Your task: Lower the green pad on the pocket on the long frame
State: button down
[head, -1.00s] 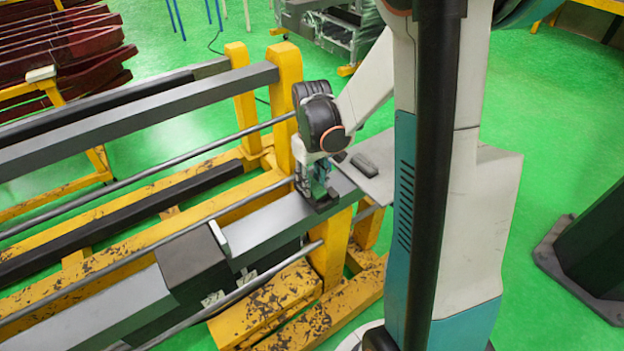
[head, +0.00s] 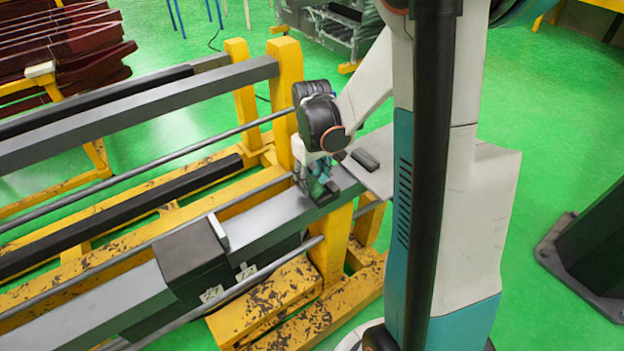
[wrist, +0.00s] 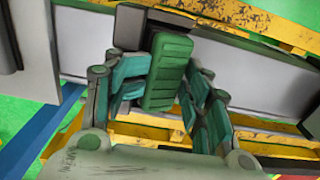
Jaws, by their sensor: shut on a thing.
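My gripper (head: 322,190) is shut on the green pad (wrist: 168,72). In the wrist view the pad is a ribbed green block between the two teal fingers. In the head view only a little green shows at the fingertips. The gripper points down over the right end of the long frame (head: 265,215), a grey bar, near a yellow post. A dark grey patch (wrist: 130,25) lies beside the pad in the wrist view; I cannot tell whether it is the pocket. The pad's underside is hidden, so contact with the bar cannot be told.
A dark block (head: 190,250) with a pale plate (head: 218,231) sits on the bar to the left. A yellow post (head: 287,95) stands close behind the gripper. A grey shelf with a small dark item (head: 365,159) is at its right. Metal rods run along the rack.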

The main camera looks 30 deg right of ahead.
aim_at(312, 178)
jog(key=shift+w+d+f, duration=0.15)
jog(key=c, duration=0.7)
grip_release()
jog(key=shift+w+d, duration=0.1)
jog(key=shift+w, duration=0.05)
jog(key=o, duration=0.5)
jog(key=shift+o, duration=0.2)
jog(key=shift+r+p, duration=3.2)
jog(key=shift+r, duration=1.35)
